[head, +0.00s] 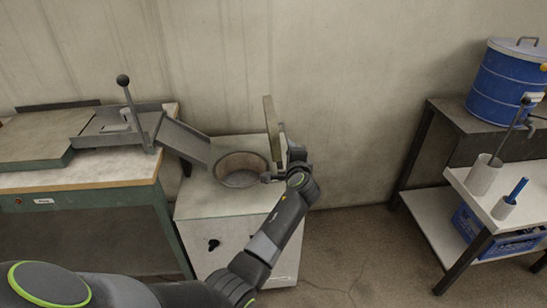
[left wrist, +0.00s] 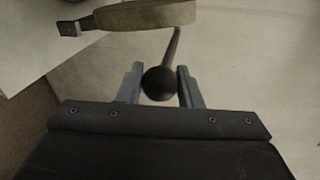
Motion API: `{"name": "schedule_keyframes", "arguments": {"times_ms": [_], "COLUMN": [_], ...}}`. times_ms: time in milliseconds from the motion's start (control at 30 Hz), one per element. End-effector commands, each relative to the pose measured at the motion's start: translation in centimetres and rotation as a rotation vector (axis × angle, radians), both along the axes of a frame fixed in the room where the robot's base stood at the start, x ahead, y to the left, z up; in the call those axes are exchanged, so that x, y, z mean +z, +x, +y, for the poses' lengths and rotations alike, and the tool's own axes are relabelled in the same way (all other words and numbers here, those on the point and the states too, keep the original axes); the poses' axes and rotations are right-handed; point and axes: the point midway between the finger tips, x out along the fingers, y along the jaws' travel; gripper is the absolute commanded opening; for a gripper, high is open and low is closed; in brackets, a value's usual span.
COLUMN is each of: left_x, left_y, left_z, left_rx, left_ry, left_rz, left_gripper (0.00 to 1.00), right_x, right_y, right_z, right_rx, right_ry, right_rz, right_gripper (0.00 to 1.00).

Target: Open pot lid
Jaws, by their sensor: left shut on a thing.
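The pot (head: 241,170) is a round opening set in the top of a white cabinet, and its inside is uncovered in the head view. The lid (head: 272,128) stands upright at the pot's right side, seen nearly edge-on. In the left wrist view the lid (left wrist: 145,14) crosses the top, with a thin rod running from it to a dark ball knob (left wrist: 160,83). My left gripper (left wrist: 160,86) is shut on this knob, one finger on each side. In the head view the grip itself is too small to make out. My right gripper is not in view.
A sloped metal chute (head: 183,138) leads from the workbench (head: 90,178) at the left toward the pot. The wall is close behind. At the right stand a table with a blue drum (head: 505,85) and a white cart (head: 455,178). The floor between is clear.

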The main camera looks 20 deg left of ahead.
Motion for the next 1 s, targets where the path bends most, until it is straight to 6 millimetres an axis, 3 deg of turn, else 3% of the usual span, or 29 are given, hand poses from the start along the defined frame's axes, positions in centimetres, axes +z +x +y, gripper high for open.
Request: {"name": "schedule_keyframes", "arguments": {"times_ms": [133,400,1000], "left_x": [-0.1,-0.4,-0.5], "left_y": [1.3,2.5,2.8], "left_z": [-2.1,-4.0,-4.5], "left_rx": [-0.003,-0.002,0.001], "left_ry": [0.083,0.176,0.203], "left_rz": [0.043,0.102,0.12], "left_gripper": [0.0,0.0,0.0], "right_x": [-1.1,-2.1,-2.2], "right_y": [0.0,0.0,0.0], "right_z": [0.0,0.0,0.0], "right_rx": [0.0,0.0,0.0], "right_ry": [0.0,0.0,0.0], "right_rz": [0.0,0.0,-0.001], "right_gripper": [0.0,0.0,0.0]}}
